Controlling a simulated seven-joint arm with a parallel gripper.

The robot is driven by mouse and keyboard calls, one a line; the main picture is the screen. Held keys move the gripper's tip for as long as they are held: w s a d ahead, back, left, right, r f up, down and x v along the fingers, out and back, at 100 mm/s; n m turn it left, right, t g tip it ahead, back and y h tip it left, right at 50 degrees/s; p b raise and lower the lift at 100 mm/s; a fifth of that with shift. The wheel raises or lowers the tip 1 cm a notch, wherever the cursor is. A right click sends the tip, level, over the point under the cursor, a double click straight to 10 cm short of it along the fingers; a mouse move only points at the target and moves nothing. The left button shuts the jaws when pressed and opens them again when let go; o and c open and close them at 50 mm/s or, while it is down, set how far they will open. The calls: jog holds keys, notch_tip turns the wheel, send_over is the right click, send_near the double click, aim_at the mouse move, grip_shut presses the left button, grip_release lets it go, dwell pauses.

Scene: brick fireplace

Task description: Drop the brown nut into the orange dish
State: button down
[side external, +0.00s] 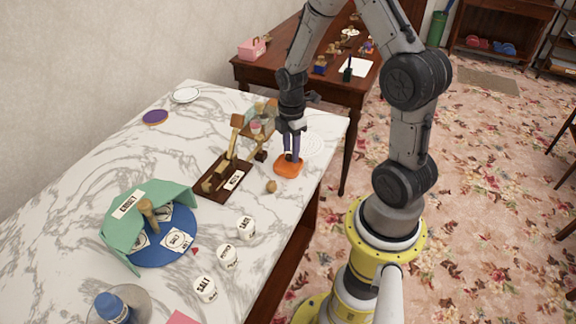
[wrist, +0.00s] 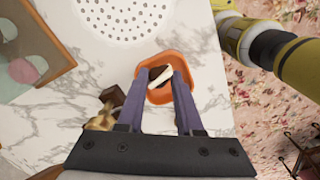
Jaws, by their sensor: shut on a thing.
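The orange dish (side external: 288,169) stands on the marble table near its right edge. It also shows in the wrist view (wrist: 160,56) around the fingertips. My gripper (side external: 291,154) points down over the dish. Its purple fingers, also in the wrist view (wrist: 160,80), are shut on the brown nut (wrist: 157,72), which looks dark brown with a pale cream part. The nut is over the dish's inside; whether it touches the bottom I cannot tell. The fingers partly hide the nut and the dish in the side view.
A small tan round object (side external: 271,186) lies in front of the dish. A wooden stand on a dark base (side external: 221,180) is to its left, and a white perforated disc (wrist: 125,15) lies beyond it. Several white labelled pieces (side external: 228,255) stand nearer the camera.

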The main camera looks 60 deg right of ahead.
jog(key=shift+c, duration=2.4)
grip_release()
notch_tip(320, 180, up, 14)
jog(key=shift+f, duration=0.1)
